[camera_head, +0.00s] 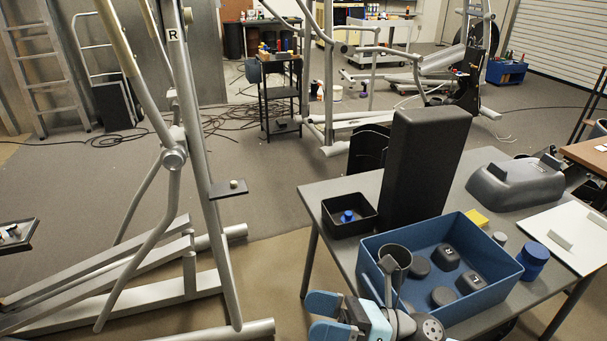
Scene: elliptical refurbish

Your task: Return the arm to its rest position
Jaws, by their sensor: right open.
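My right gripper (322,317) shows at the bottom centre, with its two light-blue fingers pointing left. The fingers are apart and nothing is seen between them. It is in front of the near left corner of the blue bin (510,271), over the near side of the table (325,190). Grey links of my right arm cover part of the bin's left and near side. My left gripper is not in view.
The blue bin holds several dark parts. A small black tray (335,228) with a blue knob, a tall dark panel (425,170), a grey shroud (515,184) and blue jar (532,258) share the table. An elliptical frame (205,190) stands left; floor between is clear.

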